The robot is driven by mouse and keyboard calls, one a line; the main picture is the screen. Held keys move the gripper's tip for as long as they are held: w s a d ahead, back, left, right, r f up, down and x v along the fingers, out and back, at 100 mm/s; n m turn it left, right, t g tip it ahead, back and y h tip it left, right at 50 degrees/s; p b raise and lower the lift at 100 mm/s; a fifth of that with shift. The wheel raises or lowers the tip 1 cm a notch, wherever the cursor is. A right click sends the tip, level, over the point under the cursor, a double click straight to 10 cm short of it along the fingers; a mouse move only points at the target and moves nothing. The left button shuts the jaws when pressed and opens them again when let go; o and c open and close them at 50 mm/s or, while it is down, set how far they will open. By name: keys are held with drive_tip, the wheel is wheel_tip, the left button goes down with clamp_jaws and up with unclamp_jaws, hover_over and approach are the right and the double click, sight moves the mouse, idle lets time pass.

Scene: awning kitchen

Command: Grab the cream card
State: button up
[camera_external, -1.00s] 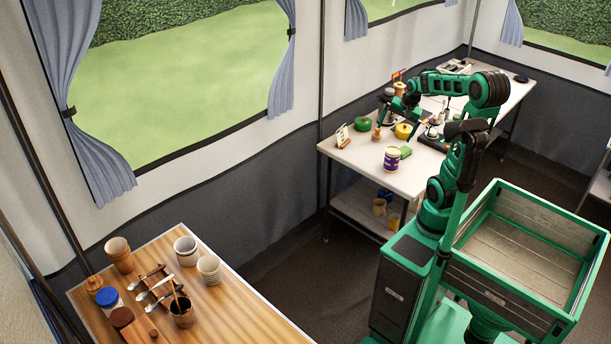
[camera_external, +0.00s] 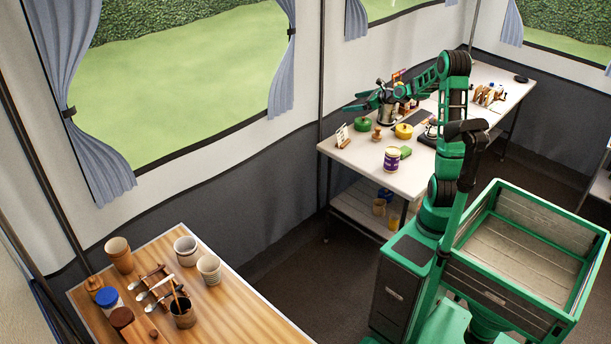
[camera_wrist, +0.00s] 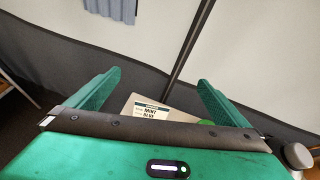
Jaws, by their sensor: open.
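The cream card (camera_external: 341,135) stands upright and tilted in a small holder at the near left corner of the white table. In the wrist view the card (camera_wrist: 150,110) shows dark printed lines, one reading "MINT" and another "BLUE". Its lower part is hidden behind my gripper's body. My gripper (camera_external: 350,107) is open and empty, held above and behind the card near the tent wall. In the wrist view, the two green fingers of my gripper (camera_wrist: 155,92) are spread wide, with the card between and beyond them.
The tent wall (camera_external: 265,190) rises behind. A wooden table (camera_external: 235,310) stands at lower left.

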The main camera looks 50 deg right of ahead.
drive_tip(key=m, duration=0.1)
approach(341, 130)
drive_tip(key=d+x, duration=0.1)
drive_tip(key=x, duration=0.7)
drive_tip(key=shift+w+a+f, duration=0.25)
drive_tip(key=shift+a+f, duration=0.05)
drive_tip(key=shift+r+x, duration=0.15)
drive_tip(key=shift+x, duration=1.25)
drive_tip(key=shift+r+x, duration=0.15)
drive_tip(key=shift+x, duration=1.25)
drive_tip(key=shift+w, duration=0.15)
drive_tip(key=c, duration=1.3)
drive_tip(key=shift+c, duration=0.2)
drive_tip(key=shift+r+t, duration=0.1)
drive_tip(key=shift+t, duration=0.2)
